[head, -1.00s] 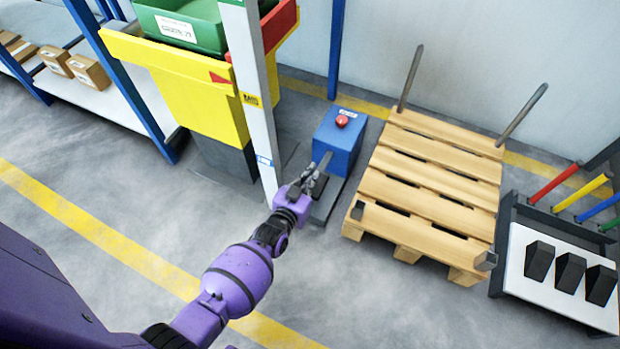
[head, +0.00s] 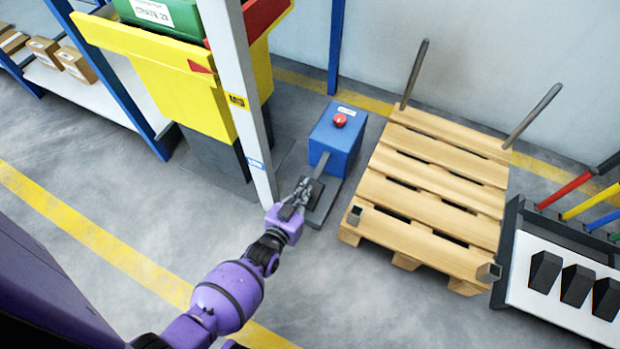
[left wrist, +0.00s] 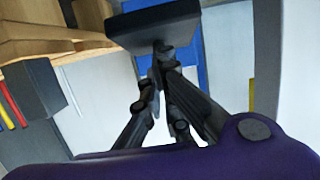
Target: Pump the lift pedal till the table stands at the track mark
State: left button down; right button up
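The yellow lift table (head: 180,78) stands on a dark column at the left back, behind a white post (head: 231,68). Its red pointer (head: 201,66) appears above the yellow-and-black post label (head: 237,101). No mark that I can read as "track" shows. The pedal lever (head: 321,164) runs out from a blue box (head: 331,147) toward my left gripper (head: 303,187). The dark pedal pad (left wrist: 153,25) fills the top of the left wrist view, right at the fingertips. The fingers are together and empty; contact with the pad is hard to tell. My right gripper is out of view.
A green crate (head: 165,17) sits on the table. The blue box bears a red button (head: 340,120). A wooden pallet (head: 430,190) with upright posts lies to the right, and a rack (head: 523,245) with dark wedges beyond it. The floor in front is clear.

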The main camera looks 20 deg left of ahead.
pick_arm(q)
jog(key=shift+s+f, duration=0.4)
jog(key=shift+f, duration=0.1)
jog(key=shift+s+f, duration=0.2)
jog(key=shift+s, duration=0.1)
notch_tip(320, 180, up, 5)
jog(key=p, duration=0.3)
jog(key=shift+s+a+p, duration=0.1)
jog(key=shift+s+p, duration=0.05)
jog(key=shift+p, duration=0.25)
jog(key=s+p, duration=0.2)
jog(key=s, duration=0.8)
jog(key=shift+a+f, duration=0.15)
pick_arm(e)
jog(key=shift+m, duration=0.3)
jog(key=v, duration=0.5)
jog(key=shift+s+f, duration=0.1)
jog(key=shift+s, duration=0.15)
pick_arm(q)
jog(key=shift+w, duration=0.1)
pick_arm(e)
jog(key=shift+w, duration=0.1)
